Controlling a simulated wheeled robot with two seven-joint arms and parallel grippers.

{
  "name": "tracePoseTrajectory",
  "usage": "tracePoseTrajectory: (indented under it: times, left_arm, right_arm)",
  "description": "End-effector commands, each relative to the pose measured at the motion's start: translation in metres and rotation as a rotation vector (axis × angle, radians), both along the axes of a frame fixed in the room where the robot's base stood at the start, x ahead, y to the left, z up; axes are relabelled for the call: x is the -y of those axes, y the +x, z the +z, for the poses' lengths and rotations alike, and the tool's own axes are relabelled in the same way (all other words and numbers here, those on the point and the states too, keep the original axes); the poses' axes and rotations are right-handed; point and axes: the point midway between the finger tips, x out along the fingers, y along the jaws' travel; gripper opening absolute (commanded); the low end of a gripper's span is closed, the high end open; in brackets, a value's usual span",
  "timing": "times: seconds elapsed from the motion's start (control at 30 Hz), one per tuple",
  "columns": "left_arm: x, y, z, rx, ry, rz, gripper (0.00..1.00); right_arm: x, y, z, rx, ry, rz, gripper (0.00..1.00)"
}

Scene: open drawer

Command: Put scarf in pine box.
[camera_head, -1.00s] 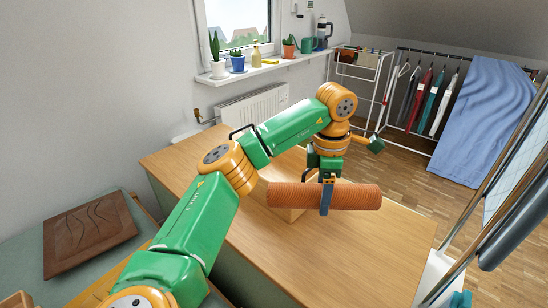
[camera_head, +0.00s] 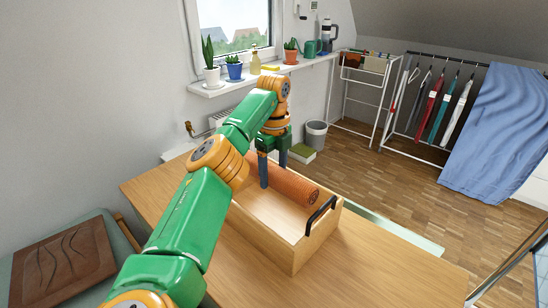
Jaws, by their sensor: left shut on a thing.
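The scarf is a rolled, ribbed, orange-brown cylinder (camera_head: 296,187). It lies lengthwise inside the pine box (camera_head: 268,236), along its far right wall, with its near end showing a spiral. The box stands open on the wooden table and has a black handle (camera_head: 320,215) on its near right end. My left gripper (camera_head: 272,174) points down into the box with its blue-grey fingers on either side of the scarf, shut on it. Part of the scarf's far end and the box's far left end are hidden behind my left arm. My right gripper does not show.
A dark carved wooden board (camera_head: 65,262) lies on a green surface at the lower left. The tabletop (camera_head: 365,262) is clear right of the box. Plants stand on the windowsill. A bin (camera_head: 316,134) and clothes racks stand on the floor behind.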

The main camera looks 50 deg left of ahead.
Motion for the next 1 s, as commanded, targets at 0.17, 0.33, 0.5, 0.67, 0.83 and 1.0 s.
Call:
tracePoseTrajectory:
  times: [0.17,0.33,0.5,0.67,0.83,1.0]
  left_arm:
    - [0.0,-0.001,-0.045,-0.003,0.001,-0.004,0.0]
    - [0.001,-0.002,-0.08,-0.003,0.0,-0.006,0.0]
    - [0.001,-0.002,-0.11,-0.003,0.0,-0.004,0.0]
    - [0.002,-0.001,-0.126,0.0,0.0,-0.006,0.0]
    - [0.002,-0.002,-0.159,-0.003,-0.001,-0.006,0.0]
    - [0.002,-0.001,-0.165,0.001,0.0,-0.006,0.0]
  right_arm:
    - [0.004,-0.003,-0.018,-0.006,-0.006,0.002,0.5]
    - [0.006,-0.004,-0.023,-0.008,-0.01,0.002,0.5]
    - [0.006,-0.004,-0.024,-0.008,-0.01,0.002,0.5]
    - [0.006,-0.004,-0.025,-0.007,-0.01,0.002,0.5]
    - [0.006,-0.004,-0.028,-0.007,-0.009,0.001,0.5]
    - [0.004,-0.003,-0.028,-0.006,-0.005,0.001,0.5]
